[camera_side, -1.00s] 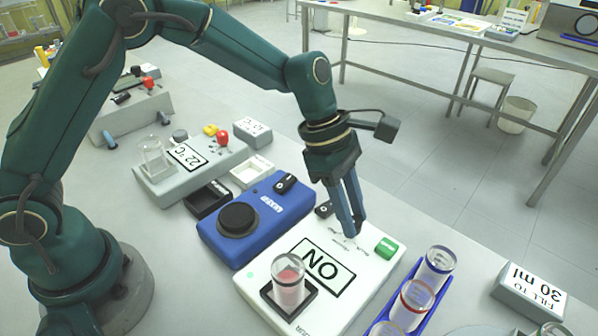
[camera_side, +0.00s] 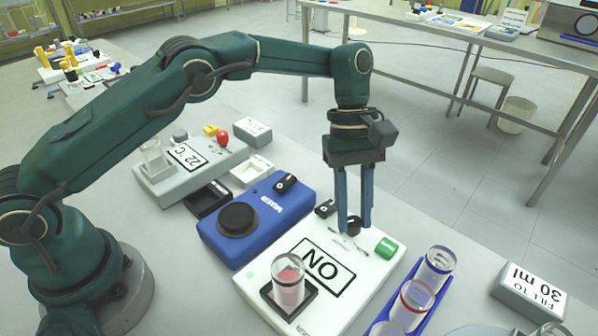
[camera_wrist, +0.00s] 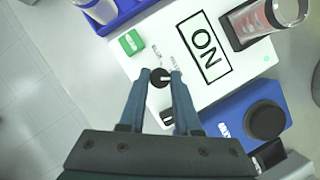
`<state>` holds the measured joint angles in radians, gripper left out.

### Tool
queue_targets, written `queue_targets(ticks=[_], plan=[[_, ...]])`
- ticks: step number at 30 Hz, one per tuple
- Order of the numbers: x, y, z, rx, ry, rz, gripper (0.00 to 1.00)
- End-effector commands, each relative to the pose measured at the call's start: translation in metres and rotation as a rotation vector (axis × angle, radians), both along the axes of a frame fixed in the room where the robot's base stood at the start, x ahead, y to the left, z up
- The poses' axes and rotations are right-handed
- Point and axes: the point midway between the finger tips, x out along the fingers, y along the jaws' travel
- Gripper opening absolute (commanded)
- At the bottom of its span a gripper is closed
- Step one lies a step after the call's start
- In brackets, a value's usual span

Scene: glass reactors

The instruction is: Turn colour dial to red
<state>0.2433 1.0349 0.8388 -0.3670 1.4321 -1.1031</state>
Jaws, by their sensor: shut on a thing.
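The colour dial (camera_wrist: 160,77) is a small round black knob with a white pointer line, on the white device (camera_wrist: 195,88) with the "ON" panel. Small labels beside it are too small to read surely. In the side view the dial (camera_side: 354,224) sits between my fingertips. My gripper (camera_side: 354,226) points down and is shut on the dial, one finger on each side; the wrist view shows my gripper (camera_wrist: 161,75) the same way. A clear vessel with pinkish-red content (camera_side: 289,284) stands in a black holder on the device's near end.
A green button block (camera_side: 387,247) lies just right of the dial. The blue device (camera_side: 228,205) stands left, and a blue rack (camera_side: 419,306) with glass vessels right. A "FILL TO 30 ml" sign (camera_side: 532,290) is farther right.

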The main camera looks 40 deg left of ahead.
Motion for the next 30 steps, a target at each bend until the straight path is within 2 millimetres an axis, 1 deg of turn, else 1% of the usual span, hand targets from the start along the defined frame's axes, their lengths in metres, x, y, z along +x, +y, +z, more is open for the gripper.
queue_targets(ticks=[9, 23, 24, 25, 26, 30], plan=[[0.0003, 0.0002, -0.0008, 0.003, -0.001, -0.07, 0.0], [-0.0002, 0.0003, -0.001, 0.004, 0.002, -0.076, 0.0], [-0.0002, 0.0002, -0.001, 0.004, 0.002, -0.076, 0.47], [-0.0002, 0.0002, -0.001, 0.003, 0.003, -0.076, 0.58], [-0.0001, 0.0001, -0.001, 0.003, 0.003, -0.076, 0.62], [0.0, 0.0, -0.0006, 0.002, 0.001, -0.076, 0.62]])
